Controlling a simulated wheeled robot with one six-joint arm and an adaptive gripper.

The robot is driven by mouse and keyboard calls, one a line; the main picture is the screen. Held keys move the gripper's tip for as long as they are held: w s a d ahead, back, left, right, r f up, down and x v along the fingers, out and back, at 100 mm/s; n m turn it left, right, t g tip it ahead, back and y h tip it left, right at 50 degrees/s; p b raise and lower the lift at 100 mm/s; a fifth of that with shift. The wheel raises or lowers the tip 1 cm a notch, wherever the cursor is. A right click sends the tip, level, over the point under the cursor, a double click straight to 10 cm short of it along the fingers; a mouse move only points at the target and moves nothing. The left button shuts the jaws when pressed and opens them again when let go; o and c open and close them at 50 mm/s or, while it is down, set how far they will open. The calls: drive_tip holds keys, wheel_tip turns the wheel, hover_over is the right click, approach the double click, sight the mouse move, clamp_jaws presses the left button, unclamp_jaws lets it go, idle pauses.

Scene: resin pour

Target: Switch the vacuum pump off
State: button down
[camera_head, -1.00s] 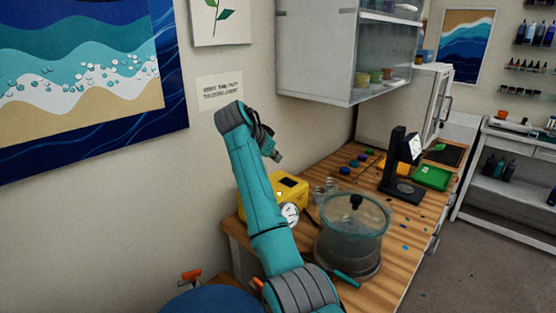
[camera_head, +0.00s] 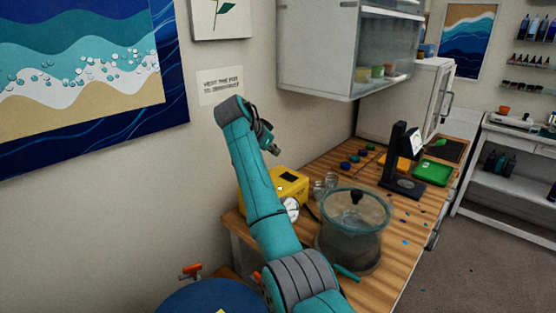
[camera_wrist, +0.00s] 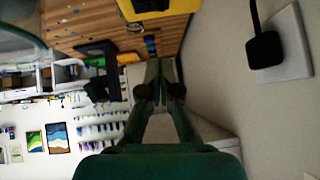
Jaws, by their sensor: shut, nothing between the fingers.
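The yellow vacuum pump (camera_head: 291,183) sits at the near left end of the wooden bench, by the wall, with a round white gauge (camera_head: 291,209) at its front. My teal arm covers part of it, and I cannot make out its switch. My gripper (camera_head: 275,150) is above the pump, apart from it, close to the wall. In the wrist view my gripper (camera_wrist: 159,95) has its fingers together with nothing between them. A black plug with a cord (camera_wrist: 265,48) is in a white wall plate (camera_wrist: 295,60) at the right of the wrist view.
A glass chamber with a lid (camera_head: 352,228) stands right of the pump, with small clear cups (camera_head: 325,184) behind it. A black stand (camera_head: 400,165) and green tray (camera_head: 433,173) are farther back. A white wall cabinet (camera_head: 318,50) hangs above the bench.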

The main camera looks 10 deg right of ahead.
hover_over(287, 174)
drive_tip(key=s+a, duration=0.1)
drive_tip(key=s, duration=0.1)
drive_tip(key=f, duration=0.6)
drive_tip(key=shift+w+a+f, duration=0.1)
drive_tip(key=shift+w+a, duration=0.05)
drive_tip(key=shift+w, duration=0.05)
drive_tip(key=f, duration=0.3)
drive_tip(key=shift+w+a+f, duration=0.1)
drive_tip(key=shift+w, duration=0.1)
drive_tip(key=shift+f, duration=0.45)
drive_tip(key=shift+f, duration=0.2)
drive_tip(key=shift+w+a, duration=0.1)
drive_tip(key=shift+w, duration=0.05)
drive_tip(key=shift+f, duration=0.15)
